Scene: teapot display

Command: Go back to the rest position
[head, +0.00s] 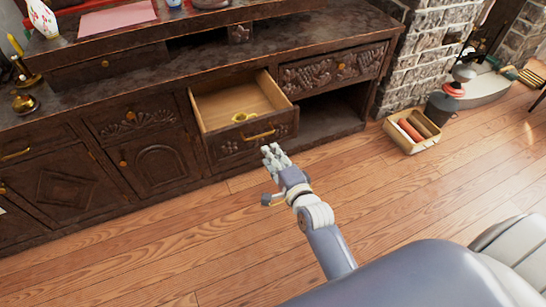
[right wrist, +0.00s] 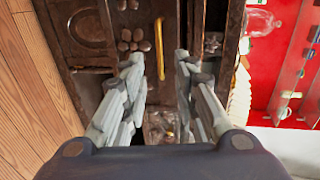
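My right gripper (head: 274,157) is in front of the open drawer, close to its right front corner in the head view, over the wooden floor. In the right wrist view the same gripper (right wrist: 160,66) has its fingers spread apart with nothing held between them. A brass handle (right wrist: 159,48) shows beyond the fingertips in the right wrist view. My left gripper is not in view.
A box with red rolls (head: 411,130) stands on the floor at the right, beside a dark bucket (head: 440,108) and a stone column (head: 420,50). A vase (head: 43,18) and brass items (head: 25,103) stand on the cabinet. The wooden floor (head: 150,250) in front is clear.

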